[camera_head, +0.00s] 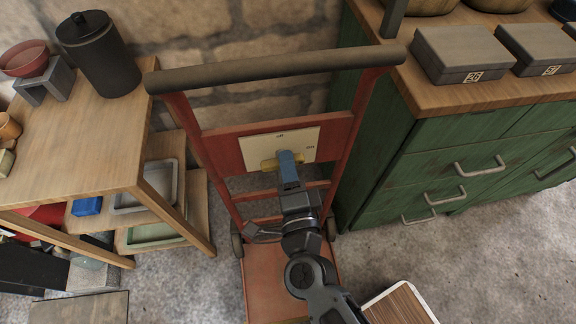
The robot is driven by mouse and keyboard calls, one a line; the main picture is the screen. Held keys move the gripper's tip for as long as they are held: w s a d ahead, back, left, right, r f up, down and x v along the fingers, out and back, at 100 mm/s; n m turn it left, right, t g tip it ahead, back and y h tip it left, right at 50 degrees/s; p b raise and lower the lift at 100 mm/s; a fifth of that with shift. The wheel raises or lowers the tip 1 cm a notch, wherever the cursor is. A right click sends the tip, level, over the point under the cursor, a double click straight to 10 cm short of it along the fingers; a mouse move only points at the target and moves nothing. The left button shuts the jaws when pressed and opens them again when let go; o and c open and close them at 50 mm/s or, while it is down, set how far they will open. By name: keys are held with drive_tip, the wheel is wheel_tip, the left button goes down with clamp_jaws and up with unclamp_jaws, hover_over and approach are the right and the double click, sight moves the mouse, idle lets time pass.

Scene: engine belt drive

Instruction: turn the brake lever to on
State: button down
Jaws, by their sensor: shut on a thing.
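A cream plate (308,138) with two small dark labels, too small to read, is fixed on the red crossboard of a hand truck (224,145). The brake lever (268,165) is a yellow piece at the plate's lower edge. It shows as a short bar lying nearly level, a little higher at its right end. My gripper (285,158) reaches up to it from below and is shut on it. The fingers cover the middle of the lever, so its full shape and exact setting are hidden.
The truck's dark handle (270,70) spans above the plate. A wooden shelf table (90,150) stands at left with a dark canister (98,55). A green cabinet (480,150) stands close at right, with grey boxes (462,54) on top. A striped wooden board (400,305) lies on the floor.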

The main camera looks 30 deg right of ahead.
drive_tip(key=shift+f+m, duration=0.1)
drive_tip(key=shift+m, duration=0.6)
drive_tip(key=c, duration=1)
unclamp_jaws()
drive_tip(key=b+v, duration=0.1)
drive_tip(key=v, duration=0.6)
drive_tip(key=shift+s, duration=0.35)
